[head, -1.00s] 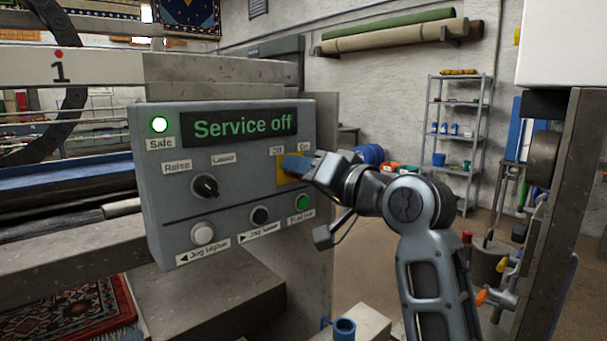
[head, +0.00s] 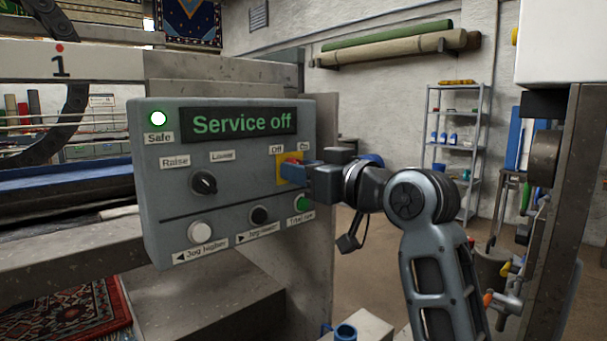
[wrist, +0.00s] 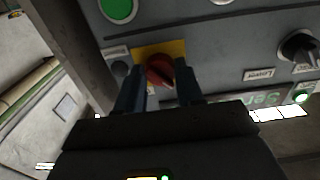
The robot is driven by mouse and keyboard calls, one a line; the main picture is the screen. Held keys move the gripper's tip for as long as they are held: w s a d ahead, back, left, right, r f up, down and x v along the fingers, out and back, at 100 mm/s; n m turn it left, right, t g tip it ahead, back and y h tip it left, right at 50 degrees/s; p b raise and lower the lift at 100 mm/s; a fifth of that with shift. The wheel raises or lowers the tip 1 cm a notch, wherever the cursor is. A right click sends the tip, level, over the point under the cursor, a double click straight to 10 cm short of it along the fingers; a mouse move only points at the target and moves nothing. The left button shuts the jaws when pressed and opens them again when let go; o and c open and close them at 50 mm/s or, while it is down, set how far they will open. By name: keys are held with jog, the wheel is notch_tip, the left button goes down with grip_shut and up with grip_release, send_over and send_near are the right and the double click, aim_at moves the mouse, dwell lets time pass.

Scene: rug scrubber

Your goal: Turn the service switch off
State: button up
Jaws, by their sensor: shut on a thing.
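The service switch (head: 296,158) is a red knob on a yellow plate (head: 281,178), below the Off and On labels on the grey control panel (head: 225,147). The panel's display (head: 238,121) reads "Service off" in green. My gripper (head: 294,172) reaches the switch from the right, its blue fingers partly hiding it. In the wrist view my gripper (wrist: 159,86) is shut on the red switch (wrist: 159,69), with one finger on each side. The knob's exact angle to the labels is hard to tell.
A green "Safe" lamp (head: 158,118) is lit. A black Raise/Lower knob (head: 204,184) and white (head: 200,232), black (head: 259,216) and green (head: 302,203) buttons sit close by on the panel. A metal post (head: 560,200) stands at the right.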

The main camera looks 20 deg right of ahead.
dwell(0.5)
jog(key=o, duration=1)
jog(key=shift+o, duration=0.2)
jog(key=v, duration=0.8)
jog(key=shift+b, duration=0.45)
jog(key=shift+w, duration=0.1)
jog(key=s+f+m+h, duration=0.2)
jog(key=s+f, duration=0.3)
jog(key=f, duration=0.4)
jog(key=s+a+f+m+h, duration=0.1)
jog(key=s+f, duration=0.4)
jog(key=f, duration=0.3)
jog(key=s+f+m+h, duration=0.2)
jog(key=s+f, duration=0.3)
jog(key=f, duration=0.4)
jog(key=s+f+g, duration=0.1)
jog(key=s+f, duration=0.1)
jog(key=s, duration=1.2)
jog(key=s+a+f+n+g, duration=0.1)
jog(key=s+f, duration=0.1)
jog(key=s, duration=1.2)
jog(key=shift+a+f+h, duration=0.3)
